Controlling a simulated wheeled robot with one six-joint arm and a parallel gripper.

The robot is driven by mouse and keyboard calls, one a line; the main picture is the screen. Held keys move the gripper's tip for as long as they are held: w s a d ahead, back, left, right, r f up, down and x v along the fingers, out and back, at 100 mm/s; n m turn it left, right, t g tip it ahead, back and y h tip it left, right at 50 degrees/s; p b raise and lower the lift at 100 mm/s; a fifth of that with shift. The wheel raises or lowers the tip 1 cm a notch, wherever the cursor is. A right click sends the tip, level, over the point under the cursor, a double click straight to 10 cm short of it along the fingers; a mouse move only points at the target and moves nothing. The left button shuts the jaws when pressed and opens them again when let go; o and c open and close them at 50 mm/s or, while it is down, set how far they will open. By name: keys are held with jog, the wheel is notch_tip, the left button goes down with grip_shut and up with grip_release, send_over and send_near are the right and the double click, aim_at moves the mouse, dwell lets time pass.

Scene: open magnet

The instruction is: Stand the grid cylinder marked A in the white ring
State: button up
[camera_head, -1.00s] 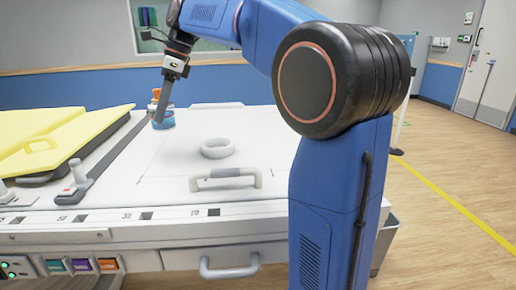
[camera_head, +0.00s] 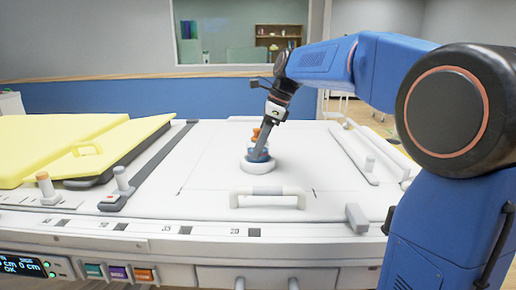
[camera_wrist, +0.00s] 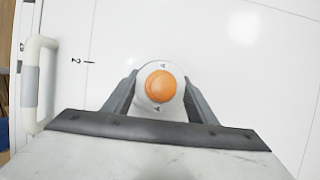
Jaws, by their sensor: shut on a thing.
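The white ring (camera_head: 260,167) lies flat on the white table top. The cylinder looks upright at the ring's opening, and the ring's near rim hides its lower end. I cannot tell whether its base rests on the surface. The ring is not distinguishable in the wrist view.
A white handle (camera_head: 268,192) stands in front of the ring; it also shows at the left of the wrist view (camera_wrist: 38,82). Yellow pads (camera_head: 60,140) and levers (camera_head: 122,182) are on the left. The white surface (camera_head: 215,150) around the ring is clear.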

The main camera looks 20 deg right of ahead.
jog(key=shift+f, duration=0.3)
jog(key=shift+s+f, duration=0.1)
jog(key=shift+f, duration=0.25)
jog(key=shift+f, duration=0.4)
jog(key=o, duration=1.3)
jog(key=shift+c, duration=0.2)
jog(key=shift+r, duration=0.25)
jog(key=v, duration=1.3)
jog(key=shift+a, duration=0.3)
